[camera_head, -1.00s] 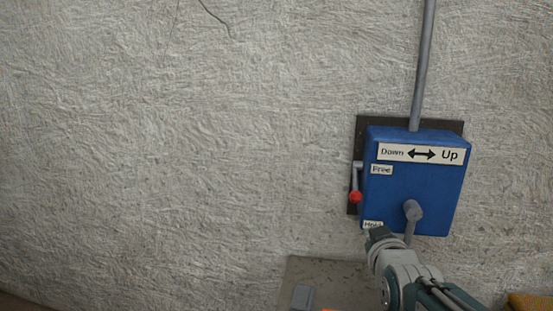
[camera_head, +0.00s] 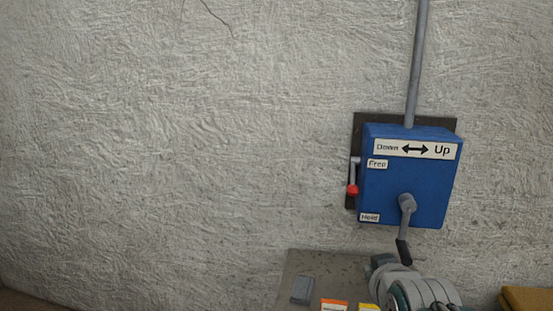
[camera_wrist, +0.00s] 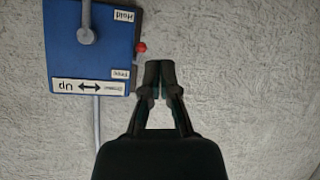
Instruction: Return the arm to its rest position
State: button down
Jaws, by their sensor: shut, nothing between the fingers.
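My arm shows at the bottom right of the head view, below the blue control box (camera_head: 412,180). The fingers of my gripper are hard to make out there. In the wrist view my gripper (camera_wrist: 159,82) is shut and empty, its fingertips together in front of bare wall. The wrist view is upside down and shows the blue box (camera_wrist: 85,55) to the left of the fingers, apart from them. The box has a grey crank (camera_head: 406,215) hanging down with a dark handle, and a red-tipped lever (camera_head: 352,189) on its left side, pointing down between the "Free" and "Hold" labels.
A grey conduit (camera_head: 418,60) runs up from the box on the rough plaster wall (camera_head: 180,150). Below are a grey panel (camera_head: 320,268), orange and yellow items (camera_head: 333,305) at the bottom edge, and a yellow-brown object (camera_head: 525,298) at bottom right. The wall to the left is clear.

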jog(key=s+a+f+m+g, duration=0.1)
jog(key=s+f+g, duration=0.2)
jog(key=s, duration=0.4)
jog(key=s+a+f+g, duration=0.1)
jog(key=s+f+g, duration=0.2)
jog(key=s, duration=0.5)
jog(key=shift+s+f+m+y, duration=0.15)
jog(key=shift+s+m+y, duration=0.15)
jog(key=shift+m, duration=0.1)
